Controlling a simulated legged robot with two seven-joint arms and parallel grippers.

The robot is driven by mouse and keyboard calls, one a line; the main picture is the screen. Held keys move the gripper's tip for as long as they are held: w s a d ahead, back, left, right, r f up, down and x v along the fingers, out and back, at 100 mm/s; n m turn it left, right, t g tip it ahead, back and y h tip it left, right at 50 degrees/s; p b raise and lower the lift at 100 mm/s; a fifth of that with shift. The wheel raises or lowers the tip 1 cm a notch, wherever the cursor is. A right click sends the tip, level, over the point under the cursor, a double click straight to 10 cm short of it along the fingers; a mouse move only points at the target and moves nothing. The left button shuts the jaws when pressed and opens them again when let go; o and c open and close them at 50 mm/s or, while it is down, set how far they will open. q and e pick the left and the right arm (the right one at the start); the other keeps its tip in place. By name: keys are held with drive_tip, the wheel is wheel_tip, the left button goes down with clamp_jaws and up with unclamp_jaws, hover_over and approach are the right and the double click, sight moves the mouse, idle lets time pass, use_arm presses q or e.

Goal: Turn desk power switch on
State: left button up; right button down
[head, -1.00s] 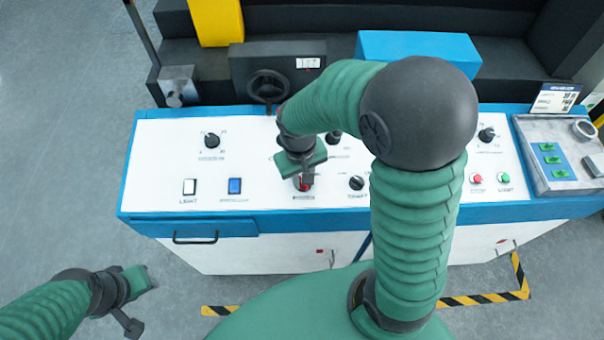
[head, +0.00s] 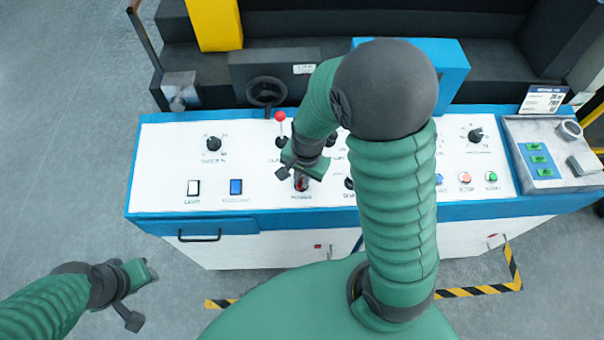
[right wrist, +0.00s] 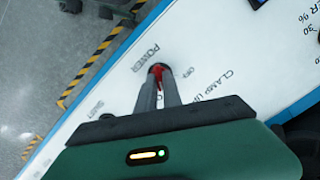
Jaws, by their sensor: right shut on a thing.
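The red power switch (head: 301,184) is on the white panel of the desk, at the front middle in the head view. My right gripper (head: 302,178) is over it, and its fingers partly hide it. In the right wrist view the red switch (right wrist: 158,74) shows between the fingertips of my right gripper (right wrist: 158,82), beside the printed words POWER and OFF. The fingers are shut on it. The switch's exact position is hard to tell. My left gripper (head: 132,288) hangs at the lower left, away from the desk; its fingers are unclear.
A red-knobbed lever (head: 280,118) stands just behind my right gripper. A black dial (head: 213,143), a white light switch (head: 193,188) and a blue switch (head: 236,187) are to the left. Red (head: 465,177) and green (head: 491,176) buttons are to the right.

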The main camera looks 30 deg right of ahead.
drive_tip(key=shift+s+a+f+m+p, duration=0.15)
drive_tip(key=shift+m+p, duration=0.1)
drive_tip(key=shift+m, duration=0.45)
drive_tip(key=shift+s+m+p, duration=0.1)
drive_tip(key=shift+m+p, duration=0.15)
drive_tip(key=shift+m, duration=0.45)
drive_tip(key=shift+f, duration=0.1)
drive_tip(key=c, duration=1.6)
unclamp_jaws()
drive_tip(key=shift+s, duration=0.1)
drive_tip(key=shift+o, duration=0.5)
drive_tip(key=shift+w, duration=0.4)
